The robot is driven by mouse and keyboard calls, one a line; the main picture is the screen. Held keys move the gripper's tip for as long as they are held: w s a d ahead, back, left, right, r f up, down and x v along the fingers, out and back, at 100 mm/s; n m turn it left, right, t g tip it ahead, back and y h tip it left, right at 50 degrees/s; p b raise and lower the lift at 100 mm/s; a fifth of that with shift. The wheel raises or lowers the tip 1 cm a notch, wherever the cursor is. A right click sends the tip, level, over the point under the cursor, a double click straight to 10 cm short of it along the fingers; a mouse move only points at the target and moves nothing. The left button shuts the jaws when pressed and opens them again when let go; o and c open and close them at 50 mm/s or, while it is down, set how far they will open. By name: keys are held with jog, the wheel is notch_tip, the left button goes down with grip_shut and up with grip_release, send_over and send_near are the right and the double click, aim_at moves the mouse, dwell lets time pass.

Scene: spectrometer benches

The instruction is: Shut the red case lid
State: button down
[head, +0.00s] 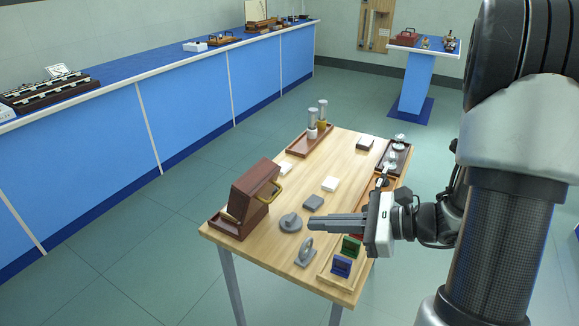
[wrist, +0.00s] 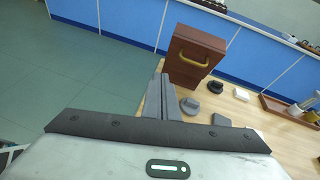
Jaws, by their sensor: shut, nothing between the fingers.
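The red-brown case (head: 236,222) stands at the left end of the wooden table. Its lid (head: 255,188) is raised and tilted over the base, with a gap between them and a yellow handle (head: 275,190) on the side towards my gripper. In the wrist view the lid (wrist: 197,48) stands up just beyond my fingers, with the handle (wrist: 192,56) near its top. My gripper (head: 314,222) is shut and empty, pointing left above the table, to the right of the case and apart from it. The fingers also show in the wrist view (wrist: 163,78) and hide part of the case's lower side.
A grey round knob (head: 290,222) and a grey ring stand (head: 304,252) are on the table below and beside my fingers. Grey and white blocks (head: 330,184) lie mid-table. A tray with coloured pieces (head: 326,270) is at the front. Floor is clear left of the table.

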jog(key=w+d+f+m+t, duration=0.2)
jog(key=w+d+m, duration=0.1)
jog(key=d, duration=0.1)
jog(key=b, duration=0.1)
send_near(259, 195)
jog(key=shift+w+a+f, duration=0.5)
jog(key=shift+w+f, duration=0.95)
jog(key=shift+f, duration=0.3)
jog(key=shift+r, duration=0.1)
jog(key=shift+w+a+r+h+p, duration=0.1)
jog(key=shift+a+r+h+p, duration=0.1)
jog(key=shift+r+h+p, duration=0.4)
